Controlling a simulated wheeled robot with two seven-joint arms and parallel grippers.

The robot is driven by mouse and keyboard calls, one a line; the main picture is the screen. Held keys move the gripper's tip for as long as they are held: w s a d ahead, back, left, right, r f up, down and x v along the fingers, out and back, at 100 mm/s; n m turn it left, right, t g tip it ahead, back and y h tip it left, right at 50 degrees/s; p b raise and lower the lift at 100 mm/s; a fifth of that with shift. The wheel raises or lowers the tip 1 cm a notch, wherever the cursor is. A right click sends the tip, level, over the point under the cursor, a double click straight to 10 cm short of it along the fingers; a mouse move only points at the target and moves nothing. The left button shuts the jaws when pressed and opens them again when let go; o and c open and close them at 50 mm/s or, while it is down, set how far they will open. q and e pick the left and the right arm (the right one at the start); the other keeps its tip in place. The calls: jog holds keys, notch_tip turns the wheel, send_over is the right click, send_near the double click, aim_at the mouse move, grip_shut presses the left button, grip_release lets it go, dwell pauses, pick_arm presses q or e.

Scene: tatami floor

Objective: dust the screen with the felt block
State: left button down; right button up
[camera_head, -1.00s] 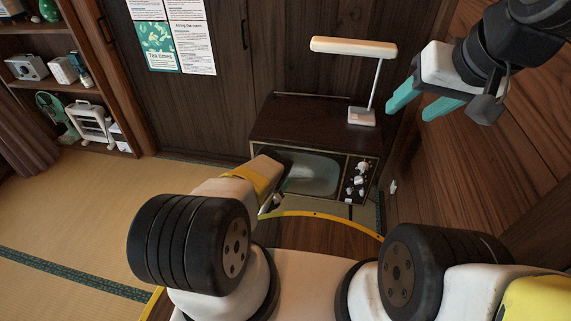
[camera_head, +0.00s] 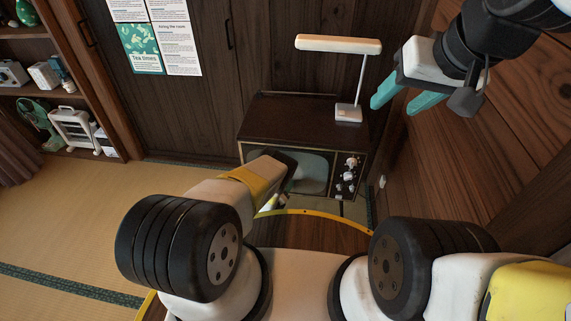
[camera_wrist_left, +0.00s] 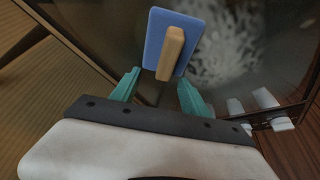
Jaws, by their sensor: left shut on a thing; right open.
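The television's screen (camera_head: 315,174) faces me and is partly hidden by my left arm in the head view. In the left wrist view the dark screen (camera_wrist_left: 222,78) carries a pale grey, mottled dust patch (camera_wrist_left: 240,45). The felt block (camera_wrist_left: 157,35) is a blue slab with a tan bar handle, in front of the screen. My left gripper (camera_wrist_left: 160,77) is shut on its handle; I cannot tell whether the felt touches the glass. My right gripper (camera_head: 398,97) has teal fingers apart, empty, raised to the right of the television.
A white desk lamp (camera_head: 347,112) stands on the television cabinet's top (camera_head: 290,115). Knobs (camera_head: 347,172) sit right of the screen. A wooden wall (camera_head: 455,160) closes the right side. Shelves (camera_head: 70,97) stand at the left, with open tatami (camera_head: 80,215) before them.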

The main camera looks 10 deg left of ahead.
aim_at(304, 178)
pick_arm(q)
jog(key=shift+s+d+r, duration=0.1)
jog(key=shift+d, duration=2.5)
jog(key=shift+s+d, duration=0.1)
jog(key=shift+d, duration=2.45)
jog(key=shift+w+r, duration=0.15)
jog(key=shift+r, duration=0.85)
jog(key=shift+a, duration=3.45)
jog(key=shift+w+a, duration=0.15)
jog(key=shift+a, duration=1.9)
jog(key=shift+w+a+r, duration=0.1)
jog(key=shift+a+r, duration=0.45)
jog(key=shift+a, duration=0.4)
jog(key=shift+a+r, duration=0.55)
jog(key=shift+a, duration=0.35)
jog(key=shift+s+d, duration=0.15)
jog(key=shift+d, duration=2.8)
jog(key=shift+s+d, duration=0.1)
jog(key=shift+d, duration=2.8)
